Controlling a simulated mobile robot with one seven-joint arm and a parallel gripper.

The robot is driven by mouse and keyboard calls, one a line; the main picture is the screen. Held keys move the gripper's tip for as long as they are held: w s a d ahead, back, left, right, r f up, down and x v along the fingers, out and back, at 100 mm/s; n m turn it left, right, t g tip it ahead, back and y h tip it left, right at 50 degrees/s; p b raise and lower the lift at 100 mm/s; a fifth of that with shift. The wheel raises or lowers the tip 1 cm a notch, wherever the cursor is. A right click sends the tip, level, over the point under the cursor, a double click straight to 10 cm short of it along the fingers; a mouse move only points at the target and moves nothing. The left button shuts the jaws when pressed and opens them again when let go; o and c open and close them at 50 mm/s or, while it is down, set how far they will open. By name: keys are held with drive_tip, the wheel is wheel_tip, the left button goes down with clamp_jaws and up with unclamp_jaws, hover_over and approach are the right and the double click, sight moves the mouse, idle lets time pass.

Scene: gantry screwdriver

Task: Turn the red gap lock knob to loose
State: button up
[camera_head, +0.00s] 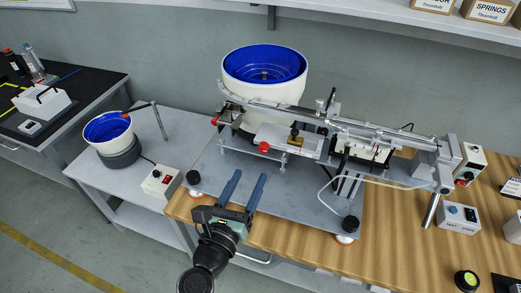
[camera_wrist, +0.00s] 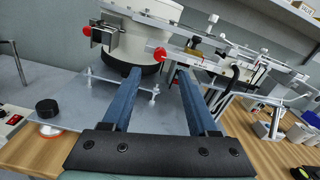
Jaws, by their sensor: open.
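Two red knobs show on the feeder mechanism. One red knob (camera_head: 263,147) is on the front of the white block; it also shows in the wrist view (camera_wrist: 160,54), just above and between my fingertips. A smaller-looking red knob (camera_head: 214,121) is at the rail's left end, seen at upper left in the wrist view (camera_wrist: 86,31). I cannot tell from markings which is the gap lock knob. My gripper (camera_head: 249,175) is open and empty, with its two blue-grey fingers pointing toward the mechanism. In the wrist view the fingers (camera_wrist: 158,72) are apart, touching neither knob.
A large blue-lined bowl (camera_head: 264,65) stands behind the mechanism, and a long rail runs right. The grey base plate (camera_head: 225,185) has black round knobs at its corners. A control box (camera_head: 459,217) sits at right; a smaller bowl (camera_head: 108,128) stands left. Space before the front red knob looks clear.

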sight(263, 150)
drive_tip(key=x, duration=0.8)
drive_tip(key=shift+w+d, duration=0.1)
drive_tip(key=shift+w, duration=0.2)
clamp_jaws()
